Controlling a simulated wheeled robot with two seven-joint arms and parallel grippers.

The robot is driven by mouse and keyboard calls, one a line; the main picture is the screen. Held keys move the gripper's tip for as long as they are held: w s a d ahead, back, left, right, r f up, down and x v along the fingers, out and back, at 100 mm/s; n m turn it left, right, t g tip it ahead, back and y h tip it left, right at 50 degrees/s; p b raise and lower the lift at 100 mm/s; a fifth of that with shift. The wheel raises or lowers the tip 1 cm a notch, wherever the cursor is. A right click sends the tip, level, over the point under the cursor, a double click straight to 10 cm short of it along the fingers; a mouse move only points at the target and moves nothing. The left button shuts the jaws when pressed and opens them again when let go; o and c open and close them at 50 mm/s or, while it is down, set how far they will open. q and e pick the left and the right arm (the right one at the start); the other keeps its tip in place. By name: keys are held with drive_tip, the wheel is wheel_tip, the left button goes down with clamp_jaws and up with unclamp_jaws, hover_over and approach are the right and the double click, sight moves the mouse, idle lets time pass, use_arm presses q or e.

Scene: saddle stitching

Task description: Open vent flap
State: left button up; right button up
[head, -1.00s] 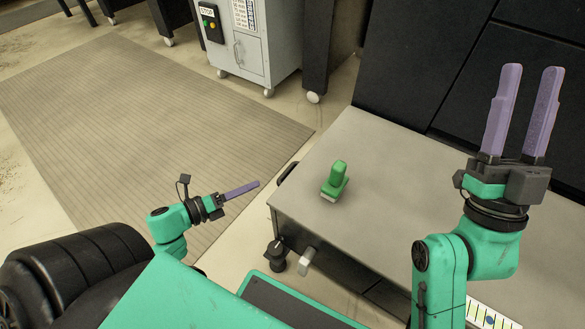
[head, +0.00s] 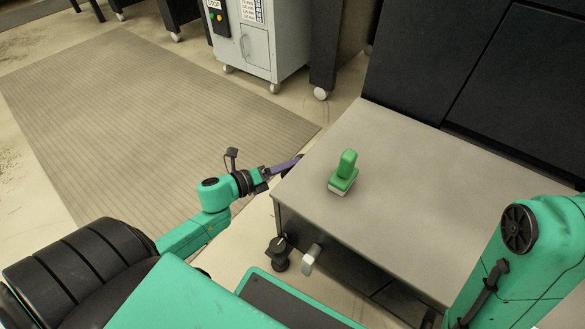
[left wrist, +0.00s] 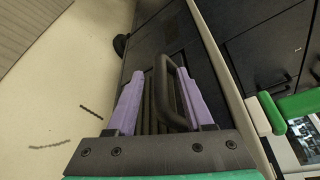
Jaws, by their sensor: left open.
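My left gripper (head: 285,166) reaches beside the left edge of the grey-topped cabinet in the head view. In the left wrist view its two purple fingers (left wrist: 158,68) are apart and nothing is gripped. A black loop handle (left wrist: 172,88) shows between the fingers, nearer the right one. A dark ribbed panel (left wrist: 150,108), apparently the vent flap, lies behind the handle on the cabinet's side. I cannot tell whether the flap is ajar or whether a finger touches the handle. In the head view the gripper mostly hides the handle. My right gripper is out of view; only its arm shows.
A green block-shaped tool (head: 343,175) stands on the grey cabinet top (head: 420,170). A black knob (head: 279,251) and a pale lever (head: 311,259) stick out from the cabinet's front. A grey wheeled cabinet (head: 245,40) stands behind. The ribbed floor mat (head: 150,100) at left is clear.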

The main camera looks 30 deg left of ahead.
use_arm(q)
drive_tip(key=shift+x, duration=0.95)
clamp_jaws()
idle(0.6)
